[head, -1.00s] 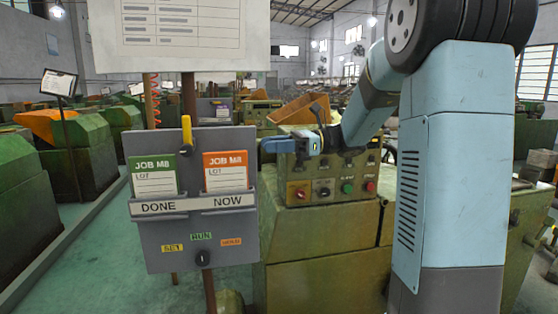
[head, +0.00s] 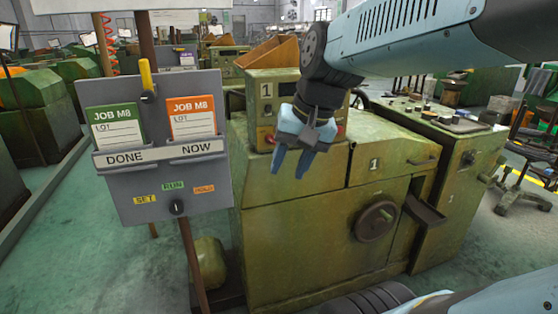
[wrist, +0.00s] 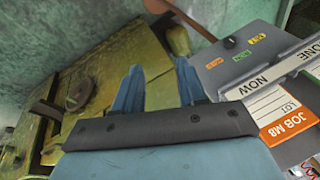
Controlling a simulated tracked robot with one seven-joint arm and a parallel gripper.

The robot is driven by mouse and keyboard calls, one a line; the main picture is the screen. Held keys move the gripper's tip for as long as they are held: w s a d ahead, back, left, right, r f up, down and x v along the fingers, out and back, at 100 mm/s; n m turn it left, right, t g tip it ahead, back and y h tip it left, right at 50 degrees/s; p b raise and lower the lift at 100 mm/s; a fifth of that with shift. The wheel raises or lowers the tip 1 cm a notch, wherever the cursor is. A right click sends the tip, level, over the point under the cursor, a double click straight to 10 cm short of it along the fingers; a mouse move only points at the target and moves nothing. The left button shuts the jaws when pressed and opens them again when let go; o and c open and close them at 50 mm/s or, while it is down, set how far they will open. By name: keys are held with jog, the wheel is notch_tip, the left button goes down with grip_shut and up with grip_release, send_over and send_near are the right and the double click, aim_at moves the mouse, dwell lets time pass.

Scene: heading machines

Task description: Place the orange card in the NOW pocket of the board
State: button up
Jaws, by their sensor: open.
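The grey board (head: 150,200) stands on a post at the left in the head view. The orange card (head: 193,120), marked JOB M8, sits upright in the NOW pocket (head: 197,149). The green card (head: 116,125) sits in the DONE pocket (head: 125,158). My gripper (head: 290,168) is open and empty, pointing down in front of the green machine, to the right of the board and apart from it.
A green machine (head: 290,240) numbered 1 with a handwheel (head: 376,221) stands behind my gripper. A yellow-handled lever (head: 146,76) rises at the board's top, and a small black knob (head: 178,207) sits at its bottom. Open floor lies at the lower left.

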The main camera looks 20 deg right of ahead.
jog(key=shift+s+d+n+t+h, duration=0.6)
jog(key=shift+d+n, duration=0.25)
jog(key=shift+n, duration=0.1)
jog(key=shift+s+d+n+t+h, duration=0.45)
jog(key=shift+d+n+t+h, duration=0.15)
jog(key=shift+d+n, duration=0.3)
